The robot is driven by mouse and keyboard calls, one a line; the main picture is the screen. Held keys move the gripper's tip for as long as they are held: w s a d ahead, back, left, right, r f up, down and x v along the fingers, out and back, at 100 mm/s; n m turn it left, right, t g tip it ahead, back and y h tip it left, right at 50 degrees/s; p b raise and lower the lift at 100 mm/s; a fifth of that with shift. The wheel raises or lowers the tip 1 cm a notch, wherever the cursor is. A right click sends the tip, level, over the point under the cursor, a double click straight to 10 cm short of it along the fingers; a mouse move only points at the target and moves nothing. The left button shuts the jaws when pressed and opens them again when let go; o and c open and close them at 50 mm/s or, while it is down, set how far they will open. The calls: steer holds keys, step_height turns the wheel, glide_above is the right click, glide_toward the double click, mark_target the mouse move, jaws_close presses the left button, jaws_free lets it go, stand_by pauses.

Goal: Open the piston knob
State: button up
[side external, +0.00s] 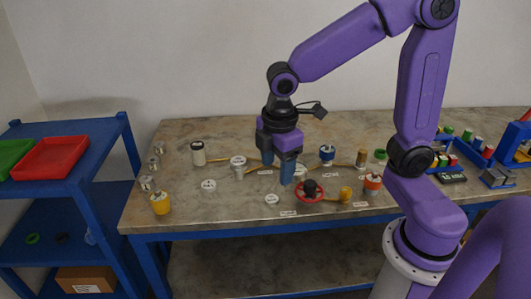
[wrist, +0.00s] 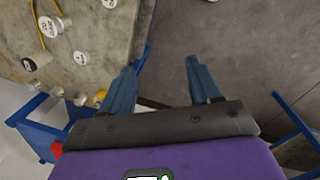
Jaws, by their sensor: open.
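My gripper (side external: 278,172) hangs over the middle of the table with its two blue fingers apart and nothing between them. In the wrist view the open fingers (wrist: 160,70) point past the table edge toward the floor. I cannot tell for sure which fitting is the piston knob. Candidates are a red handwheel with a dark centre (side external: 310,191) right of the fingers, a blue-and-white capped vessel (side external: 327,153) behind it, and an orange-and-white one (side external: 372,183) farther right. A pale fitting (side external: 300,172) is partly hidden behind the fingers. White round caps (wrist: 50,27) show left in the wrist view.
A silver vessel (side external: 238,167), a black-topped white vessel (side external: 198,154) and a yellow one (side external: 160,204) stand left on the table. Brass pipes and small labels lie among them. A blue shelf with a red tray (side external: 50,158) is at far left. Bins (side external: 465,150) stand at right.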

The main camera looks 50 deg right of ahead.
steer(key=w+d+f+n+h, duration=0.1)
steer(key=w+d+f, duration=0.1)
steer(key=w+d, duration=0.7)
steer(key=w+d+f+n+h, duration=0.2)
steer(key=w+d, duration=0.2)
steer(key=w, duration=0.9)
steer(key=w+d+f+g, duration=0.1)
steer(key=w+d+f, duration=0.25)
steer(key=d, duration=0.45)
steer(key=x, duration=1)
steer(key=d+x, duration=0.1)
steer(key=x, duration=0.5)
steer(key=shift+w, duration=0.1)
steer(key=c, duration=1)
